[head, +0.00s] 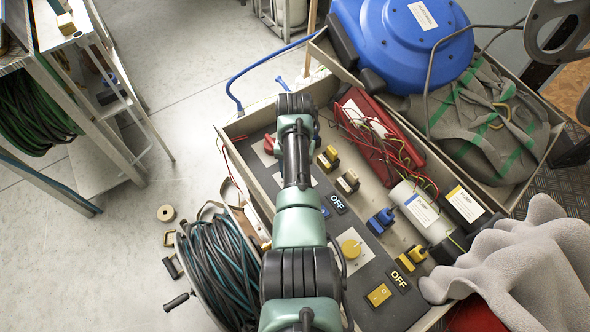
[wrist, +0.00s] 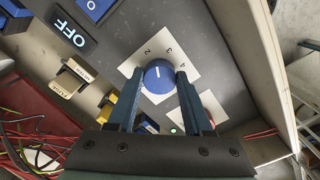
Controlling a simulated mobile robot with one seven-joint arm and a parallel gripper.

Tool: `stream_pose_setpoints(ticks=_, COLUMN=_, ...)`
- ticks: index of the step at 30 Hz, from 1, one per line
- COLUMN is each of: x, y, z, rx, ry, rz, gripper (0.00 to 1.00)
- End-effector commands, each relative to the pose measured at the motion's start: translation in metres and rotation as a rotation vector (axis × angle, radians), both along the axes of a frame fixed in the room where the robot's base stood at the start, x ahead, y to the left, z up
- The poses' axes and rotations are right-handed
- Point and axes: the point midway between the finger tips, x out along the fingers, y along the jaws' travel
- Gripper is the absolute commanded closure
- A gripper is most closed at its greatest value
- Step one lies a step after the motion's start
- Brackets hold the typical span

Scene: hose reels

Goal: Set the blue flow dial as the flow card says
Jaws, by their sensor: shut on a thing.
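In the wrist view the blue flow dial (wrist: 158,76) sits on a white plate (wrist: 192,58) with the numbers 2, 3 and 4 showing. A small white mark on the dial points up the picture, roughly between 2 and 3. My gripper (wrist: 159,78) is shut on the dial, one blue-grey finger on each side. The lower part of the plate is hidden by the gripper. In the head view my arm covers the dial. I cannot make out a flow card in either view.
On the same panel are a red dial (head: 269,144), a yellow dial (head: 351,248), a blue switch (head: 331,204) and a yellow switch (head: 379,294). Two displays read OFF (head: 338,204). Red wires, plugs and cylinders crowd the right side. A hose reel (head: 215,270) stands left.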

Motion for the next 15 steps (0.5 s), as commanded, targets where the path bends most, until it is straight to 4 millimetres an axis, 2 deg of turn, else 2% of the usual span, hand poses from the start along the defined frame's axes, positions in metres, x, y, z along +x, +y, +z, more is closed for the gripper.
stream_pose_setpoints(ticks=15, x=0.0009, y=0.0012, z=0.0007, rx=-0.001, ry=-0.001, rz=-0.41, gripper=1.0)
